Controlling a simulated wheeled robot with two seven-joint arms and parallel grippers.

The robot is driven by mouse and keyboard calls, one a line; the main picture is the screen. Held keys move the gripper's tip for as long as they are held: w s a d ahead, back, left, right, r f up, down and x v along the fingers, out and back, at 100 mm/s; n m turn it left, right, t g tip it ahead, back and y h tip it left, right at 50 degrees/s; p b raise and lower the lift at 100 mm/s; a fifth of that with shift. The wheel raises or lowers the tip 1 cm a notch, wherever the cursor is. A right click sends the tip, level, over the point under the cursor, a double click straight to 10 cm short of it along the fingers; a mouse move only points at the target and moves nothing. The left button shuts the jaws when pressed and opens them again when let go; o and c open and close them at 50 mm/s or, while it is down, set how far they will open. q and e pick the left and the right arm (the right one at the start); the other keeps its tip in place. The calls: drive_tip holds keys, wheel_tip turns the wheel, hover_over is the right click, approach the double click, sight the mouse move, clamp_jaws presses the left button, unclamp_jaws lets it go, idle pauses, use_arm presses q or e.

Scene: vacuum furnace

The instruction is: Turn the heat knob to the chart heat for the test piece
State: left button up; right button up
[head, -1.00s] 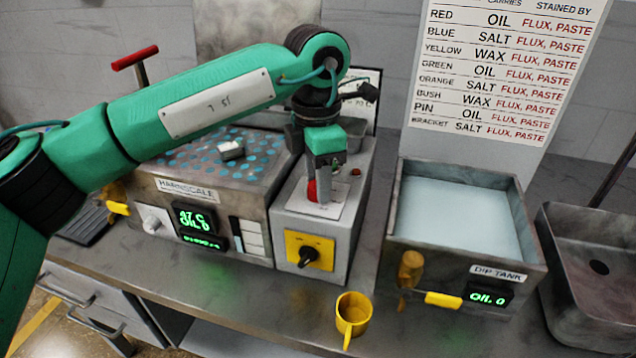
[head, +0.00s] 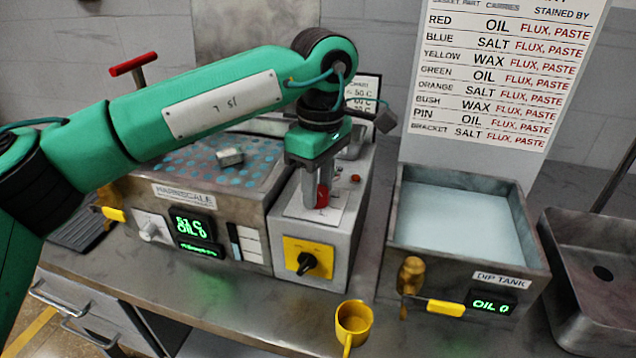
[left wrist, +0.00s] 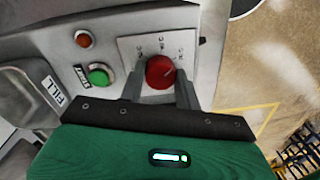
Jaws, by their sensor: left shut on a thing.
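A red round knob (head: 322,197) sits on a white plate on top of the grey control box (head: 345,240). In the left wrist view the red knob (left wrist: 160,72) has small marks around it, too small to read. My left gripper (head: 318,204) points down and is shut on the red knob, with a finger at each side. A small grey block (head: 230,157), perhaps the test piece, lies on the dotted top of the Harnscale unit (head: 155,188). A small chart (head: 366,88) with temperatures is partly hidden behind my arm.
A black knob (head: 307,262) is on the yellow panel, and a white knob (head: 150,228) is on the Harnscale front. A yellow cup (head: 353,320) stands near the counter edge. The dip tank (head: 398,225) is at the right. A green button (left wrist: 98,75) is near the red knob.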

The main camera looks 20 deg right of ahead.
use_arm(q)
drive_tip(key=shift+m, duration=0.9)
drive_tip(key=o, duration=1)
drive_tip(key=shift+c, duration=0.2)
